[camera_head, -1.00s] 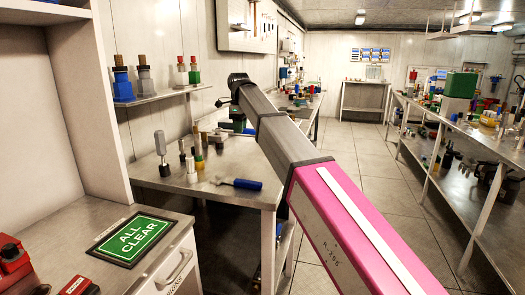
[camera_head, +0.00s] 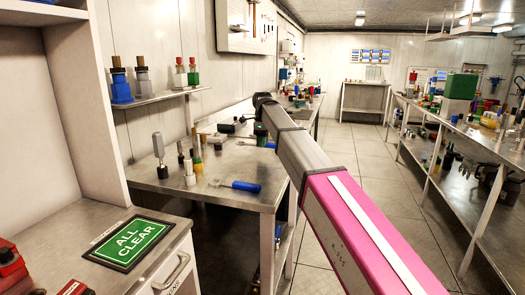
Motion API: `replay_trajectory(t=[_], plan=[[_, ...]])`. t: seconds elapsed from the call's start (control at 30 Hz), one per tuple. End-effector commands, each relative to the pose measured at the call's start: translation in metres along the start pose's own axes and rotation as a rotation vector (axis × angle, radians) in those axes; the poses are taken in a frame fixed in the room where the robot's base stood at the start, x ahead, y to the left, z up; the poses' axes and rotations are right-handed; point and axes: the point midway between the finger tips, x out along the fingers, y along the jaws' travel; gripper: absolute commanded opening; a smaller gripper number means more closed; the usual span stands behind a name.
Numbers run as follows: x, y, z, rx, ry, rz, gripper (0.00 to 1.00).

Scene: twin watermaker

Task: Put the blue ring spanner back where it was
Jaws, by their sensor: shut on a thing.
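My arm reaches from the lower right toward the back of the near bench, and its far dark end shows near the wall. I cannot make out my gripper's fingers or anything between them; they are hidden behind the arm. I cannot clearly identify a blue ring spanner. A blue-handled tool (camera_head: 240,186) with a grey end lies flat on the near bench (camera_head: 225,202), toward its front edge. A second blue-handled tool (camera_head: 265,145) with a light shaft lies farther back on that bench, left of my arm.
Several upright bottles and tools (camera_head: 190,170) stand on the near bench. A wall shelf (camera_head: 160,97) holds blue, grey, red and green items. A green ALL CLEAR sign (camera_head: 131,242) lies on the left counter. A cluttered bench (camera_head: 455,122) runs along the right. The aisle floor (camera_head: 375,165) is clear.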

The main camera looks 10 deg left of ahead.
Motion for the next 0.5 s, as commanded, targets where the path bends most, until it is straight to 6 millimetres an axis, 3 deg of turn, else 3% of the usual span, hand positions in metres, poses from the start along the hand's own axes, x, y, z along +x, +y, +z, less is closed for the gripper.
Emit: replay_trajectory(t=[0.27,0.5], plan=[[0.035,0.001,0.0,0.0,0.001,0.001,0.0],[0.037,0.001,0.0,0.0,0.0,0.0,0.0]])
